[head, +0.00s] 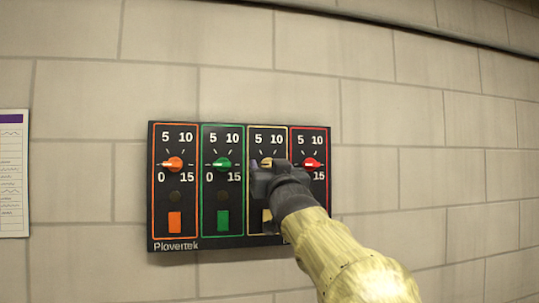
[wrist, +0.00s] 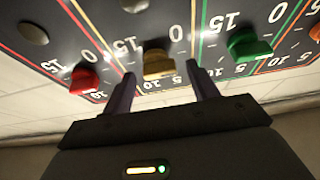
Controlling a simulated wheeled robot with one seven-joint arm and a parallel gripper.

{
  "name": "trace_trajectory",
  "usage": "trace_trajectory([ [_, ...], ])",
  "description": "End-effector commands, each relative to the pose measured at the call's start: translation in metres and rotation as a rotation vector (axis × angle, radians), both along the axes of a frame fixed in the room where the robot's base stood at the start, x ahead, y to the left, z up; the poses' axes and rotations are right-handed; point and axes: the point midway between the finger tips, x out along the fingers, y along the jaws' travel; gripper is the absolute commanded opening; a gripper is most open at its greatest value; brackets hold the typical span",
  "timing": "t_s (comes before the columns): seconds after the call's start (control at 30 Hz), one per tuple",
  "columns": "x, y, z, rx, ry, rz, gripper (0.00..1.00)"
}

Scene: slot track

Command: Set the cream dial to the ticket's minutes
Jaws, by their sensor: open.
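The cream dial (head: 266,161) is a small knob in the cream-outlined column of a black panel (head: 200,248) on the wall. In the wrist view the scene is upside down. There the cream dial (wrist: 157,64) sits between the two spread fingers of my open gripper (wrist: 160,74), with a gap on each side. I cannot read its setting. A sheet with a purple top edge and small rows (head: 14,172) hangs at the far left. Its text is too small to read, and I cannot tell whether it is the ticket.
The orange dial (head: 174,164), green dial (head: 222,164) and red dial (head: 311,163) share the panel. The red and green dials flank the fingers closely. Coloured rectangles, such as the orange one (head: 174,221), sit below the dials. The surrounding block wall (head: 420,170) is bare.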

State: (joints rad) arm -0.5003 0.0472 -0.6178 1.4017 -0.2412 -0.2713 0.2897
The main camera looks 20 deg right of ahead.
Motion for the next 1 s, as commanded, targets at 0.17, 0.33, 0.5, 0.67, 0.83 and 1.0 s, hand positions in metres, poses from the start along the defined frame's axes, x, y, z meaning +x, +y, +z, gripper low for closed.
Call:
trace_trajectory([
  [0.17,0.0080,0.0009,0.0041,-0.002,0.000,0.001,0.59],
  [0.33,0.0084,0.0009,0.0030,-0.001,-0.001,0.003,0.59],
  [0.5,0.0083,0.0009,0.0030,-0.001,0.000,0.003,0.47],
  [0.67,0.0083,0.0010,0.0031,-0.001,0.000,0.003,0.16],
  [0.83,0.0082,0.0013,0.0027,0.001,0.000,0.003,0.14],
  [1.0,0.0082,0.0014,0.0016,0.017,-0.002,0.004,0.14],
])
